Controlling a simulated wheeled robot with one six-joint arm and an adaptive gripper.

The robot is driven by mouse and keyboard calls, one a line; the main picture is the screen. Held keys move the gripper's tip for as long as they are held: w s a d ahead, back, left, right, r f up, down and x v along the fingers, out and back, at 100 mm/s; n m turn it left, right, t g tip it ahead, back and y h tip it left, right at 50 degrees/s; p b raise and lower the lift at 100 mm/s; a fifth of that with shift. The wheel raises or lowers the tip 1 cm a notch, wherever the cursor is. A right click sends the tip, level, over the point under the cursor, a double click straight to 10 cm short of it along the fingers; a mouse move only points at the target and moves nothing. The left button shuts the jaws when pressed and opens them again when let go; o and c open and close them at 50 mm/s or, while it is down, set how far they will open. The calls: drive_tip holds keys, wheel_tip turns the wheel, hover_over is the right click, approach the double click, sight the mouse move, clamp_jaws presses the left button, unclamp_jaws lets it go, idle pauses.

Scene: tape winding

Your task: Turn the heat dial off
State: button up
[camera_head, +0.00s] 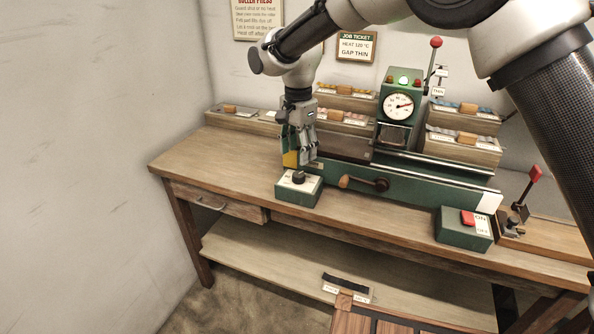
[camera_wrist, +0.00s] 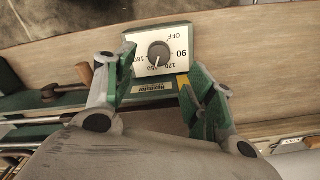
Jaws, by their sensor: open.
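The heat dial (camera_head: 299,177) is a dark round knob on the white-topped face of a small green box (camera_head: 299,193) at the bench front. In the wrist view the knob (camera_wrist: 159,54) sits on a white plate (camera_wrist: 181,36) marked OFF, 90, 120, 150 and 180. Its pale pointer line faces the 150 side, away from OFF. My gripper (camera_head: 301,158) is open above the box, fingers pointing down. In the wrist view the fingers of my gripper (camera_wrist: 160,78) are spread, with the knob beyond them and nothing held. Contact with the knob does not show.
The green press (camera_head: 420,180) with a round gauge (camera_head: 397,106) and a crank (camera_head: 365,183) stands right of the dial box. A red-switch box (camera_head: 464,230) and a red-handled lever (camera_head: 529,190) are farther right. The bench left of the dial (camera_head: 215,155) is clear.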

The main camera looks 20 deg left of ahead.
sight(299, 174)
wheel_tip(299, 174, down, 8)
drive_tip(key=shift+r, duration=0.15)
idle(0.3)
drive_tip(key=c, duration=1.1)
